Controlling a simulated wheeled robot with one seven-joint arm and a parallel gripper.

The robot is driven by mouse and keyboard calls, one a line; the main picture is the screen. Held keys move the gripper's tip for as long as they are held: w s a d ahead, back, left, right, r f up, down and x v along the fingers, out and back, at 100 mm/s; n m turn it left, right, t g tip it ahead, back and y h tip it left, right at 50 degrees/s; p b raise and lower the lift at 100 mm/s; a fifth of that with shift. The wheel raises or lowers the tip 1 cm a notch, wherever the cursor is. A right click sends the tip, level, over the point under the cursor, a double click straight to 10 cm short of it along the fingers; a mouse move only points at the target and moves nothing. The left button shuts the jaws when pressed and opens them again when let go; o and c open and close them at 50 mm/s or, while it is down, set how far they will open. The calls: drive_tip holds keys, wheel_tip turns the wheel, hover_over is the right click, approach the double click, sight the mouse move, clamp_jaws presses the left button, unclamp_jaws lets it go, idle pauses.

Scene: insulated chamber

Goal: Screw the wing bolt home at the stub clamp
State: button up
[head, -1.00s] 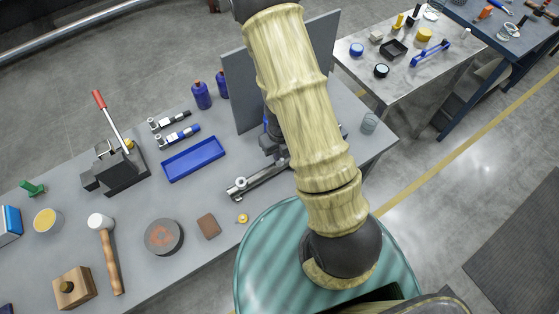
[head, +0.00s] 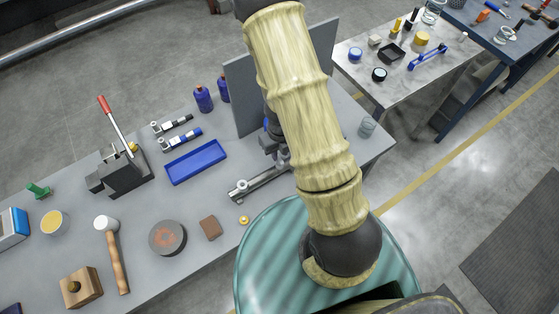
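My arm, in a cream sleeve, crosses the middle of the head view and hides part of the bench behind it. My gripper is not visible. A metal bar-like fixture (head: 262,183) lies on the grey bench, partly behind my arm, with a small round fitting (head: 242,185) near its left end. Dark parts (head: 270,143) stand at its far end by an upright grey panel (head: 243,95). I cannot tell which of these is the stub clamp. I cannot make out the wing bolt.
A second table (head: 405,85) stands at upper right.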

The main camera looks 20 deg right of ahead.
drive_tip(key=shift+r+p, duration=1.7)
drive_tip(key=shift+r, duration=0.35)
drive_tip(key=shift+f, duration=0.1)
drive_tip(key=shift+w+m, duration=0.15)
drive_tip(key=shift+m, duration=0.15)
wheel_tip(320, 180, up, 4)
drive_tip(key=w+d+m+t+b, duration=0.1)
drive_tip(key=w+m+b, duration=0.1)
drive_tip(key=m, duration=0.5)
wheel_tip(320, 180, up, 8)
drive_tip(key=m+t+h+b, duration=0.15)
drive_tip(key=m+b, duration=0.25)
drive_tip(key=m, duration=1.6)
hover_over(280, 159)
drive_tip(key=s+d, duration=0.2)
drive_tip(key=s+r+m, duration=0.1)
drive_tip(key=m, duration=0.2)
drive_tip(key=s+a+r+m+y, duration=0.1)
drive_tip(key=m, duration=0.3)
drive_tip(key=s+a+m+b, duration=0.1)
drive_tip(key=m, duration=0.2)
drive_tip(key=shift+s+r+y, duration=0.25)
drive_tip(key=shift+r, duration=0.15)
